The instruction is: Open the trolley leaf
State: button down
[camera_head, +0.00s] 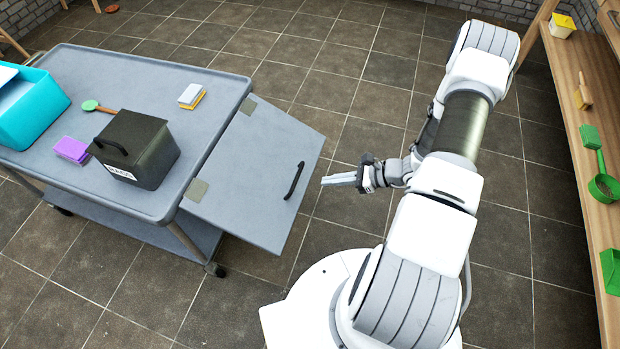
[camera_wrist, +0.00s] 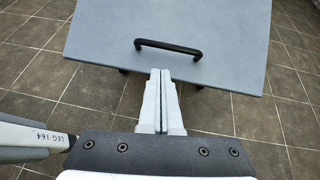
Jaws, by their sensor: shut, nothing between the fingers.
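The trolley leaf (camera_head: 258,172) is a flat grey panel joined by two hinges (camera_head: 196,189) to the right side of the grey trolley (camera_head: 215,88). In the head view it slopes down and outward from the trolley top. Its black bar handle (camera_head: 294,181) is near the outer edge. My gripper (camera_head: 325,181) is shut and empty, to the right of the handle and apart from it. In the wrist view the leaf (camera_wrist: 190,25) fills the upper part, with the handle (camera_wrist: 168,47) just beyond my closed fingertips (camera_wrist: 161,72).
On the trolley stand a black box (camera_head: 140,150), a teal bin (camera_head: 35,105), purple sponges (camera_head: 72,150), a green brush (camera_head: 92,105) and a yellow-white sponge (camera_head: 191,96). A wooden shelf (camera_head: 560,60) with several items is at the right. Tiled floor is clear behind the leaf.

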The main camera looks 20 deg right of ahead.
jog(key=d+m+t, duration=0.1)
jog(key=b, duration=0.3)
send_near(292, 181)
jog(key=x, duration=0.4)
jog(key=shift+w+a+f+m+h, duration=0.25)
jog(key=shift+a+m+h, duration=0.05)
jog(key=shift+a, duration=0.15)
notch_tip(292, 181, up, 14)
jog(key=g+h+p, duration=0.2)
jog(key=h+p, duration=0.2)
jog(key=p, duration=0.7)
jog(key=shift+f+g+p, duration=0.25)
jog(key=shift+g+p, duration=0.15)
